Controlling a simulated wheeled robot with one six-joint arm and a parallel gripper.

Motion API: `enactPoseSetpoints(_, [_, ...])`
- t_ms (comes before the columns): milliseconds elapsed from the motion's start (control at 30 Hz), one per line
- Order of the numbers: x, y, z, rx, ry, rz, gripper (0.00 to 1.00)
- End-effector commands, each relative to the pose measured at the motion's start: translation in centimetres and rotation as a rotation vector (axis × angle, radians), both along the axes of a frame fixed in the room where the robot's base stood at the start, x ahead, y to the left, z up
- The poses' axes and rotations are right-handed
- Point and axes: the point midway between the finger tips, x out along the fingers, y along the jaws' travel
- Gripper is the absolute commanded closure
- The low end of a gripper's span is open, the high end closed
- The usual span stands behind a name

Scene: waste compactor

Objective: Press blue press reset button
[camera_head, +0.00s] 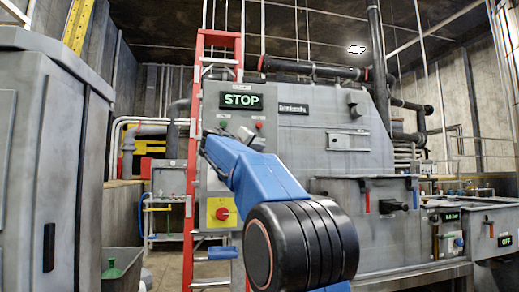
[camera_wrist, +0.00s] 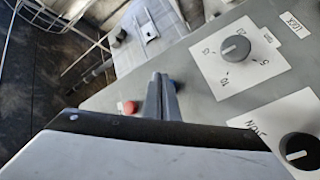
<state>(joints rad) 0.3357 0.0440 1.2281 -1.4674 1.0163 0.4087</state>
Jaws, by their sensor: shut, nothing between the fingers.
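A blue button (camera_wrist: 174,84) shows in the wrist view on a grey panel (camera_wrist: 195,95), just right of my fingertips and partly hidden by them. My gripper (camera_wrist: 160,78) is shut and empty, its fingers pointing toward the panel beside the blue button. I cannot tell whether the tips touch it. A red button (camera_wrist: 128,107) sits on the same panel, left of the fingers. In the head view my blue arm reaches up in front of the grey compactor (camera_head: 340,115). My fingers cannot be made out there.
Two dark knobs on white plates, one (camera_wrist: 235,49) at upper right and one (camera_wrist: 298,150) at lower right, are close to my gripper. In the head view a red ladder (camera_head: 190,175) stands left of the compactor, and a grey cabinet (camera_head: 50,150) is at the left.

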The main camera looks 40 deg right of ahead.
Motion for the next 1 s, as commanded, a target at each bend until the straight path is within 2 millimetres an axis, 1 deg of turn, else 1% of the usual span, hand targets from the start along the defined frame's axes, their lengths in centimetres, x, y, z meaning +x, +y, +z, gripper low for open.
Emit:
enactPoseSetpoints(167, [-0.6,0.4,0.0,0.0,0.0,0.0,1.0])
enactPoseSetpoints(700, [-4.1,2.5,0.0,0.0,0.0,0.0,1.0])
enactPoseSetpoints(1000, [-4.3,2.6,0.0,0.0,0.0,0.0,1.0])
